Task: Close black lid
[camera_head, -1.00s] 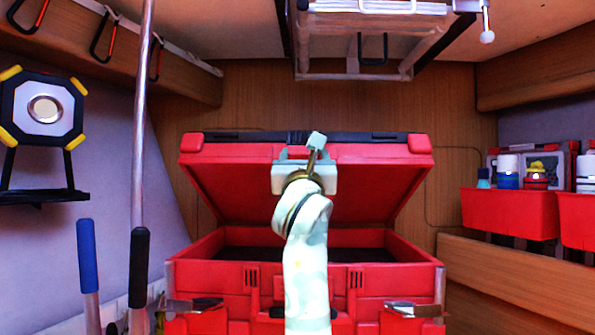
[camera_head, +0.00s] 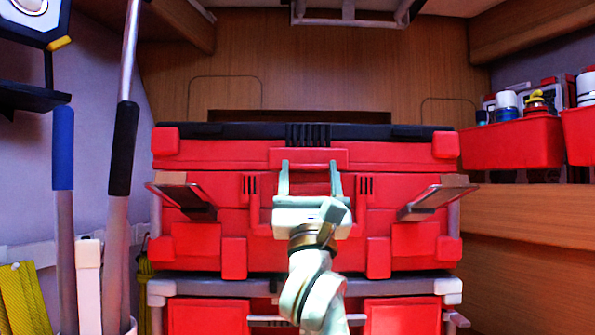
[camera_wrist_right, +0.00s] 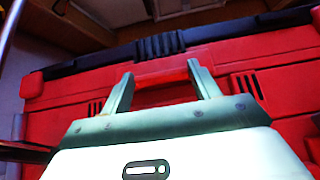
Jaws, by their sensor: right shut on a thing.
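The red toolbox (camera_head: 290,250) stands straight ahead. Its lid, with a black top (camera_head: 380,131) and red front (camera_head: 220,155), lies level over the body, and no open gap shows at the front. My right gripper (camera_head: 309,170) is at the middle of the lid's front, its two fingers on either side of a red handle piece (camera_head: 312,157). In the right wrist view the fingers (camera_wrist_right: 160,80) are shut on this red handle (camera_wrist_right: 160,82). My left gripper does not show.
Side latches (camera_head: 187,198) and (camera_head: 435,200) stick out from the box front. Another red box (camera_head: 205,315) is below. Blue- and black-handled poles (camera_head: 63,150) stand at left. Red bins (camera_head: 512,143) with bottles hang at right.

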